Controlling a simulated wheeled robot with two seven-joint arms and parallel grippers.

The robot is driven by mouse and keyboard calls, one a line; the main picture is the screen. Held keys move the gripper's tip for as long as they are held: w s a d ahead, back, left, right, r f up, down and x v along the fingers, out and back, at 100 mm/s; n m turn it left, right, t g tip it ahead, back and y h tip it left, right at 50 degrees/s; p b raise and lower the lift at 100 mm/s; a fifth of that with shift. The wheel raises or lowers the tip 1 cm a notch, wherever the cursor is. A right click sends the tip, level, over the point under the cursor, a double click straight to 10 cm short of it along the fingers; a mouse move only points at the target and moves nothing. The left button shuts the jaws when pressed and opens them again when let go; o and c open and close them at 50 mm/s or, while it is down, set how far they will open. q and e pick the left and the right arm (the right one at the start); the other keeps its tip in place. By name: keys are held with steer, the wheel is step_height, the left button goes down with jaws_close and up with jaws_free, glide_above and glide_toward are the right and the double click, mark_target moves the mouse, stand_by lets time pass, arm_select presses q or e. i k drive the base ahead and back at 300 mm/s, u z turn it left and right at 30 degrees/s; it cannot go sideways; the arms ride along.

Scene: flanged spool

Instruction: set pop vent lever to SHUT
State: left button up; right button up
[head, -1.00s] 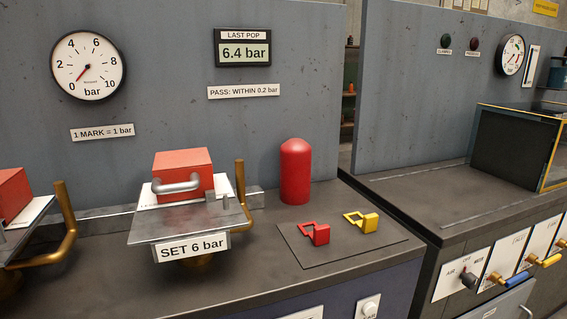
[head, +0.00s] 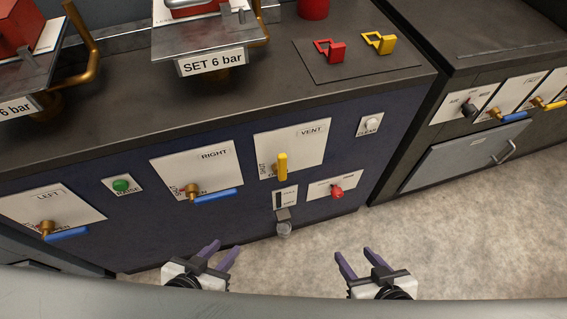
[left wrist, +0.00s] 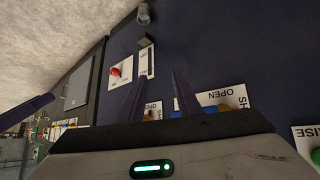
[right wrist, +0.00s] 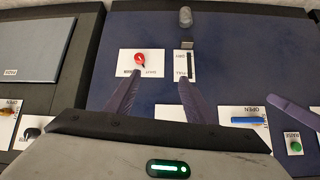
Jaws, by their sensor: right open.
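A yellow lever (head: 282,166) stands upright on the white VENT plate (head: 312,137) on the blue bench front. Its plate reads SHUT at the left; any other end mark is too small to read. My left gripper (head: 222,249) is open and empty, below and left of the lever. My right gripper (head: 357,254) is open and empty, below and right of it. Neither touches the bench. In the right wrist view, my right gripper (right wrist: 155,82) hides much of the VENT plate.
A red knob (head: 337,191) sits on a plate below VENT. Blue levers at RIGHT (head: 216,195) and LEFT (head: 66,234) lie toward OPEN. A grey knob (head: 284,228) juts out low. Floor below is clear.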

mark_target(279, 168)
steer(key=u, duration=0.8)
steer(key=k, duration=1.2)
steer(key=z, duration=1.15)
steer(key=i, duration=0.55)
steer(key=z, duration=0.05)
